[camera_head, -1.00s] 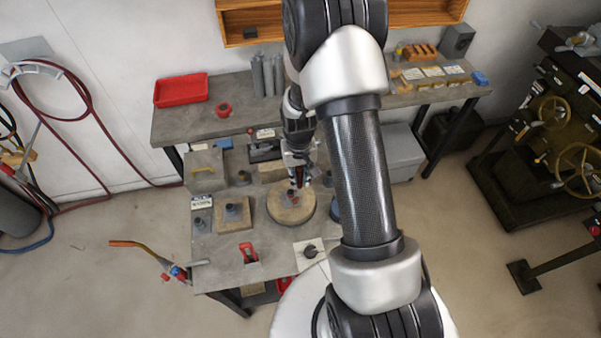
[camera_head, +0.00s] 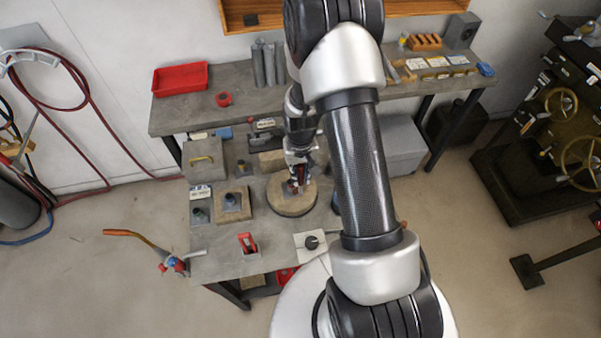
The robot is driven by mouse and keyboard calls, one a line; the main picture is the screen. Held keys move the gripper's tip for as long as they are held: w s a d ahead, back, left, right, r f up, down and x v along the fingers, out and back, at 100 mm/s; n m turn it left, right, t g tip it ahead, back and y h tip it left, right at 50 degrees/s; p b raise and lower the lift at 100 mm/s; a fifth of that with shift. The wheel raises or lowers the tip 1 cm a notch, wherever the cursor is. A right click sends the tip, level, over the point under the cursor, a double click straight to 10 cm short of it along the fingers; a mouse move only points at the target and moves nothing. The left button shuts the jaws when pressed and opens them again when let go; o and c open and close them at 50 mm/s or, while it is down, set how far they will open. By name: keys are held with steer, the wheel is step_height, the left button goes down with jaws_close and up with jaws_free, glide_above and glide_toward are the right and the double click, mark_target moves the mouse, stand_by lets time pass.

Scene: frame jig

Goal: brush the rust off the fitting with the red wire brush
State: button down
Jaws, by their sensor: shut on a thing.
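My gripper (camera_head: 301,179) is over the round wooden disc (camera_head: 287,208) on the lower bench. It is shut on a narrow reddish thing, which looks like the red wire brush (camera_head: 302,184); jaws and arm hide most of it. A small fitting on a grey plate (camera_head: 286,188) sits on the disc, with reddish-brown colour at its top. The brush end is at or right beside the fitting; I cannot tell whether they touch. How much rust is on the fitting is too small to make out.
A square wooden block (camera_head: 233,214) with a dark fitting stands left of the disc. A red clamp-like tool (camera_head: 246,243) and a white plate with a black knob (camera_head: 311,242) are at the front. A grey box (camera_head: 203,161) stands behind. My arm hides the bench's right part.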

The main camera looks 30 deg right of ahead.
steer(key=shift+f+b, duration=0.4)
steer(key=shift+f, duration=0.1)
stand_by(0.3)
steer(key=shift+w+d+r, duration=0.1)
steer(key=shift+w+d, duration=0.1)
steer(key=shift+w, duration=0.8)
steer(key=shift+s+a, duration=0.2)
steer(key=shift+s, duration=0.75)
steer(key=shift+w+d+b, duration=0.2)
steer(key=shift+w+b, duration=0.55)
steer(key=shift+w, duration=0.1)
steer(key=shift+s, duration=0.1)
steer(key=shift+s+a, duration=0.2)
steer(key=shift+s, duration=0.55)
